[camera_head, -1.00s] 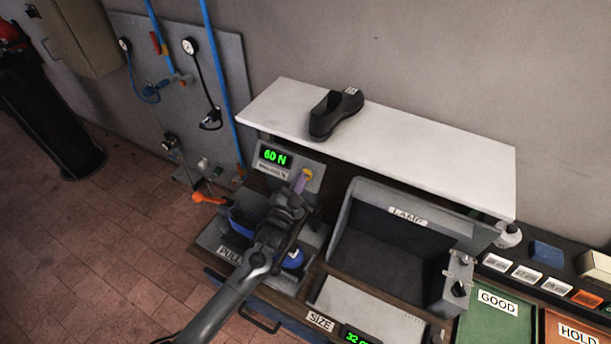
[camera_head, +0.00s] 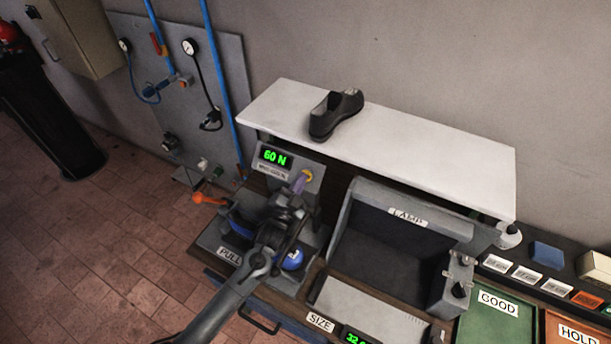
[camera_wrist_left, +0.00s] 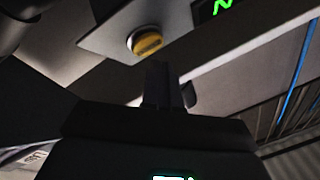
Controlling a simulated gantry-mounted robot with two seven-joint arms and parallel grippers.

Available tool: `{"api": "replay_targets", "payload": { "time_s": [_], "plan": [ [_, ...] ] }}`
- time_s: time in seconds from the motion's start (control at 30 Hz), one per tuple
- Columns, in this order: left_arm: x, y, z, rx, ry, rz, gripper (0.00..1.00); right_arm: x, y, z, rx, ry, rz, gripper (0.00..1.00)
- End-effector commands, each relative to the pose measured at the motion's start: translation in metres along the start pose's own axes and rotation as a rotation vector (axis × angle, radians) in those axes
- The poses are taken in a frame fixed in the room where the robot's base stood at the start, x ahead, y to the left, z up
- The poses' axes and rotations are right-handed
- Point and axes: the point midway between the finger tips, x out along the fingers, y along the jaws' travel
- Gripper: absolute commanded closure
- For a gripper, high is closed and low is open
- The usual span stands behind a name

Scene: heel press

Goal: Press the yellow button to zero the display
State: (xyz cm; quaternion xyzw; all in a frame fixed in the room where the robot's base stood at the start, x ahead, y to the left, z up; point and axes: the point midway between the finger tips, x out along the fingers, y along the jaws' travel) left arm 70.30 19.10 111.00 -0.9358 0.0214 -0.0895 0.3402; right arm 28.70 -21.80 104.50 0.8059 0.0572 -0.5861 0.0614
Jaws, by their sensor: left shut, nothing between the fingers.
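The yellow button (camera_head: 308,175) sits on the sloped grey panel of the pull tester, right of the green display (camera_head: 275,158) that reads 60 N. My left gripper (camera_head: 299,184) is shut and empty, with its fingertips just in front of and below the button in the head view. They partly cover it there. In the left wrist view the button (camera_wrist_left: 147,41) stands out from its panel, and the shut fingertips (camera_wrist_left: 163,70) are close below it. A small gap shows between them in that view. My right gripper is not in view.
A white shelf (camera_head: 430,165) with a dark shoe (camera_head: 335,114) on it is behind the panel. A grey lamp box (camera_head: 390,235) stands to the right. An orange-handled lever (camera_head: 208,199) is at the left, and a blue part (camera_head: 292,260) lies beside my arm.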

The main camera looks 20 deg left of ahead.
Motion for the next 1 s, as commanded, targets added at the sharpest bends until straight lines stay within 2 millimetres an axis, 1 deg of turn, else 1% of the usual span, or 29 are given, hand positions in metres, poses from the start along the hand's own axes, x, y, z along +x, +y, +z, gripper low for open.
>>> {"api": "replay_targets", "payload": {
  "time_s": [0.67,1.0],
  "plan": [
    [0.0001,0.0,0.0,0.0,0.0,0.0,1.0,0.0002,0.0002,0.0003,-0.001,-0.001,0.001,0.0],
    [0.0046,0.0049,0.005,0.0,-0.001,0.0,1.0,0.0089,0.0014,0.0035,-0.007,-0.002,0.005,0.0]
  ]
}}
